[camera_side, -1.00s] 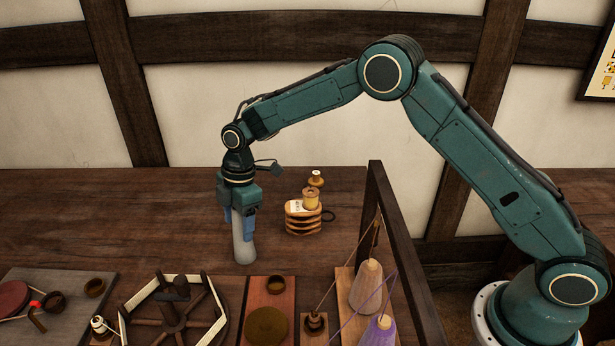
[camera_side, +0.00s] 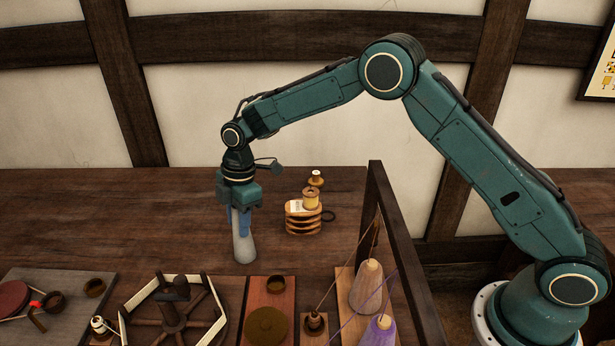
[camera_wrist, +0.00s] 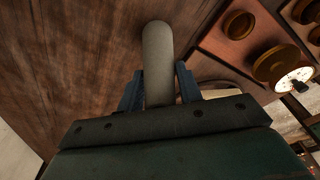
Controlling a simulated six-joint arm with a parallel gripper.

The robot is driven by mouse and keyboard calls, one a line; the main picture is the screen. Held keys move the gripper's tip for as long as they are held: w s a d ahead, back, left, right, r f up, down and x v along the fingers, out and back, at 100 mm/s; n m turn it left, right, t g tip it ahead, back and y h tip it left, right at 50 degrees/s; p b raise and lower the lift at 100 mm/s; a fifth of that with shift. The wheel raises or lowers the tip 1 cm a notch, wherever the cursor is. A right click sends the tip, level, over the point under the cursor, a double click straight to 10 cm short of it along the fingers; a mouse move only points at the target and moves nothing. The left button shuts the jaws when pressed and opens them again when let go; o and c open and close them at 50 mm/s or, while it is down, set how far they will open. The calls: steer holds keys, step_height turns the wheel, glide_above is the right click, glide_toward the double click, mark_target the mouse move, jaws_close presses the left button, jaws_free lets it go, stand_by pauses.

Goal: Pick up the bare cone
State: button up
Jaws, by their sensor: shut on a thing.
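The bare cone (camera_side: 243,243) is pale grey and stands upright on the wooden table, left of the middle in the side view. My gripper (camera_side: 241,222) points down over it, with its blue fingers shut on the cone's upper part. In the wrist view the cone (camera_wrist: 158,62) lies between the two blue fingertips of my gripper (camera_wrist: 159,84). The cone's top is hidden by the gripper in the side view.
A striped wooden stack with a spool (camera_side: 304,215) stands to the right behind the cone. A wheel-like winder (camera_side: 172,318) and a red board (camera_side: 254,290) lie in front. Threaded cones (camera_side: 367,288) stand beside a dark upright frame (camera_side: 400,255). The table behind and left is clear.

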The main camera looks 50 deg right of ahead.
step_height(320, 180, up, 10)
steer(key=shift+f, duration=0.15)
stand_by(0.4)
stand_by(0.4)
